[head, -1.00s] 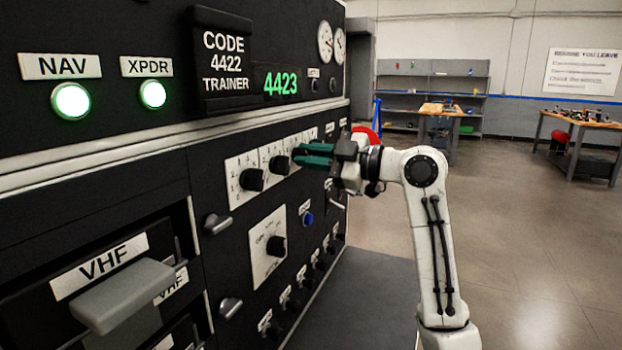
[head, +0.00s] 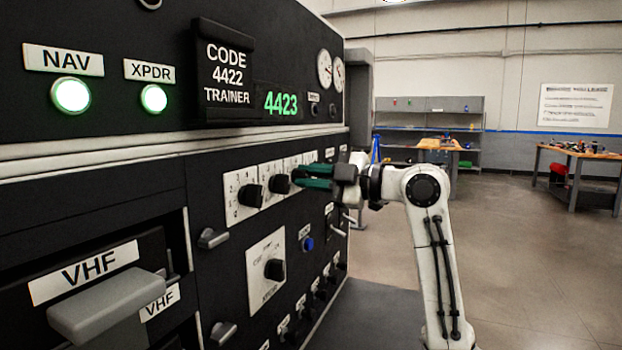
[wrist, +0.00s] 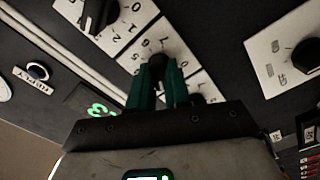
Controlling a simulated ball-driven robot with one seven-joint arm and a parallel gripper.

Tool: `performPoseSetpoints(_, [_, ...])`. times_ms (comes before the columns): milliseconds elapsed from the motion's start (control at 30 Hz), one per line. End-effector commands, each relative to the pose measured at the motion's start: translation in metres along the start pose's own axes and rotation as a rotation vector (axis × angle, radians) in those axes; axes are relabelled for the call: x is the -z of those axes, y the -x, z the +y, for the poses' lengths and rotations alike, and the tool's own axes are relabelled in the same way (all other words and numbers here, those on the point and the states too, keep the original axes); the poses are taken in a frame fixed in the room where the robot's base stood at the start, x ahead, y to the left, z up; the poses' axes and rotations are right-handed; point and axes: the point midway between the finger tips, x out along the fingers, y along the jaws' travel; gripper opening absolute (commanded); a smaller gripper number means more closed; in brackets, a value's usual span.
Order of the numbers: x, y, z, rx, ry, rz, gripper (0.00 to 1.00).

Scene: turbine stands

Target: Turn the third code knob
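The row of code knobs sits on white dial plates (head: 232,207). The first code knob (head: 251,195) and second code knob (head: 280,184) show in the head view; the third is hidden there behind my gripper (head: 303,177). In the wrist view the green fingers of my gripper (wrist: 158,78) stand on both sides of the black third knob (wrist: 157,63) and appear closed on it. The green display (head: 281,103) reads 4423. The card (head: 225,66) above reads CODE 4422 TRAINER.
Below the dials are a selector knob (head: 274,269), a blue button (head: 307,244) and several small knobs. Grey handles (head: 212,238) and a VHF drawer handle (head: 107,303) stick out at left. Open floor (head: 530,260) lies to the right.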

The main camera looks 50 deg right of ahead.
Motion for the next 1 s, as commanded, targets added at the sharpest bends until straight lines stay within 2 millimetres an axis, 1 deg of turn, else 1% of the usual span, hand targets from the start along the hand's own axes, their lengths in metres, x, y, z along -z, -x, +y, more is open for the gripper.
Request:
performPoseSetpoints(33, [-0.001, 0.0, -0.001, 0.003, -0.002, -0.001, 0.22])
performPoseSetpoints(200, [-0.001, 0.0, -0.001, 0.002, -0.001, -0.001, 0.38])
performPoseSetpoints(267, [-0.001, 0.0, -0.001, 0.001, -0.001, -0.001, 0.43])
performPoseSetpoints(467, [0.0, 0.0, 0.0, 0.0, -0.001, 0.0, 0.43])
performPoseSetpoints(567, [-0.001, 0.004, 0.0, -0.001, -0.001, -0.001, 0.43])
performPoseSetpoints(667, [-0.001, 0.015, 0.0, -0.002, 0.0, -0.002, 0.43])
performPoseSetpoints(1000, [-0.001, 0.079, -0.001, -0.002, 0.0, -0.002, 0.43])
